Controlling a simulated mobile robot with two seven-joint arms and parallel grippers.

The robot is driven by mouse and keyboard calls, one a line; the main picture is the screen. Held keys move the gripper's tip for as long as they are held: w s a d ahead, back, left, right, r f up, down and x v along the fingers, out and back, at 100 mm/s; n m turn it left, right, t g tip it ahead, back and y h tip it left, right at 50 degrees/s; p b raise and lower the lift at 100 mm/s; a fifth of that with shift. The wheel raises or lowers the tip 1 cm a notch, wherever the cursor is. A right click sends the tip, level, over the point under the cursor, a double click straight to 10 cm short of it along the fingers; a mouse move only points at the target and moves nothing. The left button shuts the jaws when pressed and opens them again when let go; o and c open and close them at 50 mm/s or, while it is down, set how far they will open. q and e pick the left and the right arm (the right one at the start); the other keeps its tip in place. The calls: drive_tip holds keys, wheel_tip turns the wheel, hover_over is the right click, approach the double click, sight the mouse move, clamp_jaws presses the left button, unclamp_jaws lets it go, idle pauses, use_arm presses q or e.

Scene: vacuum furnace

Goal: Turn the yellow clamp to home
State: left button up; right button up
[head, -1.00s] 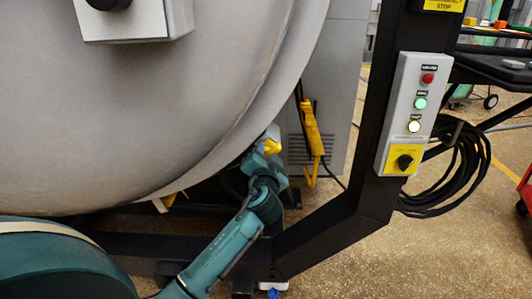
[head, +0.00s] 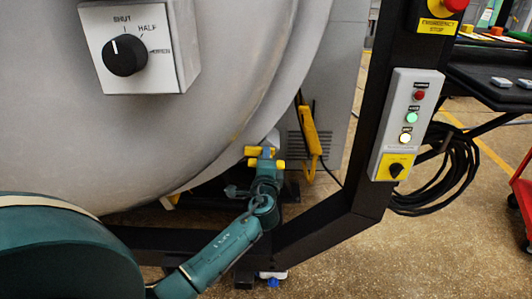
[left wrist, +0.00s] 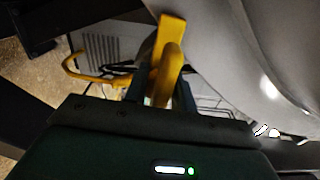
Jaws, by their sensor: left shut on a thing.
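The yellow clamp (head: 252,151) shows at the lower right rim of the big grey furnace door. My left gripper (head: 265,158) is at the clamp, and yellow parts show on both sides of it. In the left wrist view the yellow clamp (left wrist: 171,38) rises upright between the fingers of my left gripper (left wrist: 168,92), which is shut on it. The fingers and wrist hide part of the clamp in the head view. My right gripper is not in view.
A dial (head: 125,55) marked SHUT and HALF is on the door. A dark frame post carries a button panel (head: 408,125) right of my arm. A yellow hook-ended tool (head: 311,130) hangs on the grey cabinet behind. A coiled black cable (head: 455,170) hangs farther right.

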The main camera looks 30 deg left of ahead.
use_arm(q)
drive_tip(key=shift+m+p, duration=2.2)
drive_tip(key=shift+m, duration=1.3)
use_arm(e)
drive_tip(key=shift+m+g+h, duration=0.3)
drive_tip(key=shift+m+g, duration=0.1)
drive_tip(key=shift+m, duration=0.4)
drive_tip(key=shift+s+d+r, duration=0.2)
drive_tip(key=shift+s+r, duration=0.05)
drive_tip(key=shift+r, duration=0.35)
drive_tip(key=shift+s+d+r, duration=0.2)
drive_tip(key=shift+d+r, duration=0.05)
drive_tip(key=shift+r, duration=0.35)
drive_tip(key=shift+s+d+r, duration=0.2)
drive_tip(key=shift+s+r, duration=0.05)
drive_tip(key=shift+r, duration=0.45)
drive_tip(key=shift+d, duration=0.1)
use_arm(q)
drive_tip(key=o, duration=0.7)
drive_tip(key=shift+s+d, duration=0.1)
drive_tip(key=p+v, duration=0.1)
drive_tip(key=v, duration=1.2)
drive_tip(key=shift+p, duration=0.3)
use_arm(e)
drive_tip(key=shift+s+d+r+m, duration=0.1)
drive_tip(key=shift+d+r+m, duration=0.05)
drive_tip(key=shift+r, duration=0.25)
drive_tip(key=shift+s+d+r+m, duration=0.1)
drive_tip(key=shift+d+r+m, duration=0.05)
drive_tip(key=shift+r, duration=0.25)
